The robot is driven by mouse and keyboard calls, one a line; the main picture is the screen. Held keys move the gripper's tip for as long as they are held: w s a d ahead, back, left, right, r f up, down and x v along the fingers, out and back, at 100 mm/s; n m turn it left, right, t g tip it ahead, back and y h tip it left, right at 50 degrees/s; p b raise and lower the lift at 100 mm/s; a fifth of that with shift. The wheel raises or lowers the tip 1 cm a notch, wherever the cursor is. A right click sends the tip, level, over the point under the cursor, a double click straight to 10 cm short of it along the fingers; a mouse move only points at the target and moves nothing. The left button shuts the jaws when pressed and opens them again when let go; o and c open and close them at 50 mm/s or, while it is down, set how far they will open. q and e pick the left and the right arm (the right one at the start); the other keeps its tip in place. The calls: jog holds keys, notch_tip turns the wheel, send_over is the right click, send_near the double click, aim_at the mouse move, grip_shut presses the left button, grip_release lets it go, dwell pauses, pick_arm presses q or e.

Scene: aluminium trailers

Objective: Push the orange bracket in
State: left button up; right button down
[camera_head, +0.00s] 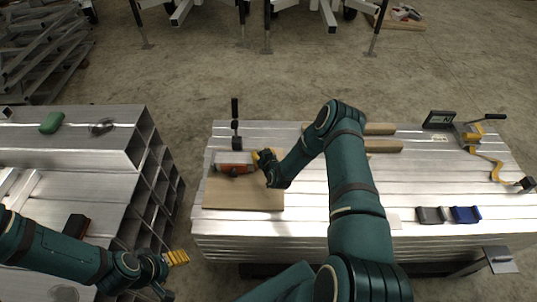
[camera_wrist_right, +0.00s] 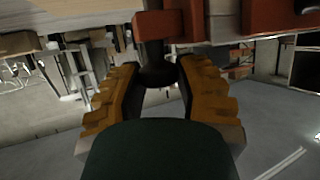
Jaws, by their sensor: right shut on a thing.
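The orange bracket (camera_head: 234,163) lies at the far left of the light aluminium bench, at the far edge of a tan board. In the right wrist view, orange parts (camera_wrist_right: 180,25) show at the top, beyond the fingertips. My right gripper (camera_head: 262,159) is at the right end of the bracket. It also shows in the right wrist view (camera_wrist_right: 155,75), its yellow fingers shut on a dark rounded part beside the orange. The contact is partly shadowed. My left gripper (camera_head: 177,258) hangs over the gap between the benches, away from the bracket; its finger opening is unclear.
A black upright clamp (camera_head: 235,123) stands behind the bracket. The tan board (camera_head: 235,198) has clear space in front. Wooden strips (camera_head: 380,129) lie behind my right arm. Grey and blue blocks (camera_head: 465,215) and a yellow tool (camera_head: 470,133) are on the right. Aluminium profiles (camera_head: 70,150) fill the left.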

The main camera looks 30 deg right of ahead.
jog(key=shift+a, duration=0.1)
jog(key=c, duration=0.6)
grip_release()
jog(key=shift+c, duration=0.2)
jog(key=v, duration=1.2)
